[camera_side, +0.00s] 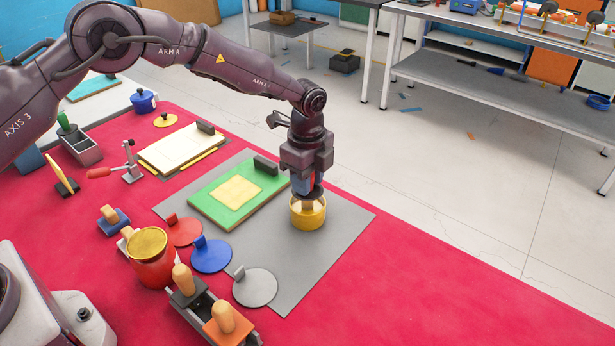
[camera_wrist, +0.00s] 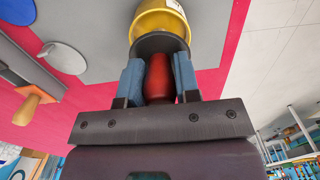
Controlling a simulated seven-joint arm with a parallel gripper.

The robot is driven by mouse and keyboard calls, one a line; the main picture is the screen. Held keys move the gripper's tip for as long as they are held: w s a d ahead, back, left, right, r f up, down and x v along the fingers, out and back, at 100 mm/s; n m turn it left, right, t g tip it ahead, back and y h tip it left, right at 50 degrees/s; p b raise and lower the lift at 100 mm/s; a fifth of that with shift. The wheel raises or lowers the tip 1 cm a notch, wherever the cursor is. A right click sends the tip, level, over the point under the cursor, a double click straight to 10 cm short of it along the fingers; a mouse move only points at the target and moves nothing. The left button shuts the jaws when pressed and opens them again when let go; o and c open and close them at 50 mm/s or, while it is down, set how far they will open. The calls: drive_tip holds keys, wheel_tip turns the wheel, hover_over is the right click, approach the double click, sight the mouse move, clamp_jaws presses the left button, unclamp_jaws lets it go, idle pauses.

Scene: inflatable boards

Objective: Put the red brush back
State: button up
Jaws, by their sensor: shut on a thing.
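My gripper (camera_wrist: 160,82) is shut on the red handle of the brush (camera_wrist: 158,75), between two blue fingers in the wrist view. A dark round part shows below the handle, against the yellow pot (camera_wrist: 160,16). In the side view my gripper (camera_side: 308,186) points down directly over the yellow pot (camera_side: 308,214), which stands on the grey mat (camera_side: 340,225). The brush is mostly hidden there by the fingers, and its bristles cannot be seen. I cannot tell whether the brush tip is inside the pot or just above it.
A green board (camera_side: 215,203) with a yellow patch lies left of the pot. Red, blue and grey discs (camera_side: 255,288) lie nearer. A dark caddy (camera_side: 197,305) holds wooden-knobbed tools beside a red pot (camera_side: 152,272) with a yellow lid. The mat right of the pot is clear.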

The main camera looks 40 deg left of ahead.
drive_tip(key=o, duration=0.9)
drive_tip(key=shift+f, duration=0.1)
drive_tip(key=shift+c, duration=0.2)
wheel_tip(320, 180, up, 12)
drive_tip(key=shift+r, duration=0.2)
drive_tip(key=shift+r, duration=0.1)
